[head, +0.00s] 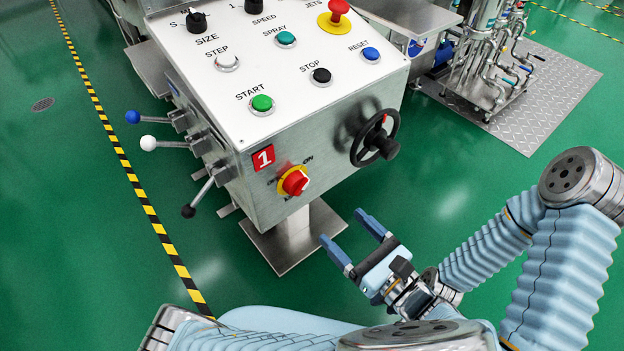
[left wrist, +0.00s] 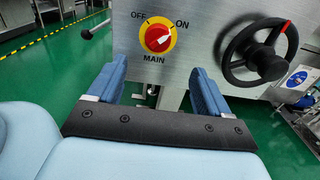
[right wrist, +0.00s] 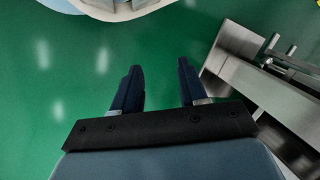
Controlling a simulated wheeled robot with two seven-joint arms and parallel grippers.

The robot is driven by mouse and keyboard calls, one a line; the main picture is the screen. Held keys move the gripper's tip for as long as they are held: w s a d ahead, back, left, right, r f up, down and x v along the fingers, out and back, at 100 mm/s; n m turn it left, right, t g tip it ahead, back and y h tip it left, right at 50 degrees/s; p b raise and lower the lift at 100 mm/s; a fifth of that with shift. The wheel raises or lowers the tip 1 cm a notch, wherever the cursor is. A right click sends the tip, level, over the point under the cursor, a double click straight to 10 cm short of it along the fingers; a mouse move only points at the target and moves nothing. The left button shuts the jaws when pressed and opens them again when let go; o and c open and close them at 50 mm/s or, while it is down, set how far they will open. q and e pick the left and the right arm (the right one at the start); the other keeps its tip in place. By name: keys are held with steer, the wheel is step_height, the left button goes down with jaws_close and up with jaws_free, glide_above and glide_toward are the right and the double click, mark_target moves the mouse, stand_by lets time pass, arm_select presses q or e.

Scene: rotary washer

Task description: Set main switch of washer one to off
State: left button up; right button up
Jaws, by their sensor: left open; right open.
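The main switch of washer one is a red knob (head: 295,182) on a yellow disc, low on the front face beside the red "1" label (head: 263,158). In the left wrist view the knob (left wrist: 158,38) has its white pointer toward ON, to the upper right. OFF is at upper left. My left gripper (head: 347,230) is open and empty, to the lower right of the switch, apart from it and facing it. Its fingers (left wrist: 160,88) show below the switch in its wrist view. My right gripper (right wrist: 157,85) is open and empty above green floor; I cannot place it in the head view.
A black handwheel (head: 375,138) sticks out right of the switch. Levers with blue, white and black knobs (head: 188,211) stick out at the left side. The sloped top panel (head: 240,85) carries push buttons. Metal structure (right wrist: 270,90) stands right of my right gripper.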

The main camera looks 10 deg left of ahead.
mark_target(302, 189)
arm_select(q)
steer(key=b+x, duration=0.2)
steer(key=x, duration=0.4)
steer(key=b+x, duration=0.2)
steer(key=x, duration=0.3)
steer(key=shift+w+a+f, duration=0.2)
steer(key=shift+a+f, duration=0.05)
steer(key=shift+a, duration=0.1)
steer(key=shift+w+a+r, duration=0.15)
steer(key=shift+w+a, duration=0.25)
steer(key=shift+a, duration=0.1)
arm_select(e)
steer(key=shift+w+d+f, duration=0.1)
steer(key=shift+d+f, duration=0.15)
steer(key=shift+f, duration=0.45)
steer(key=shift+w+d+f, duration=0.1)
steer(key=shift+d+f, duration=0.15)
steer(key=shift+f, duration=0.5)
steer(key=shift+w+d+f, duration=0.1)
steer(key=shift+d+f, duration=0.15)
steer(key=shift+f, duration=0.45)
arm_select(q)
steer(key=c, duration=1)
arm_select(e)
steer(key=shift+s, duration=0.1)
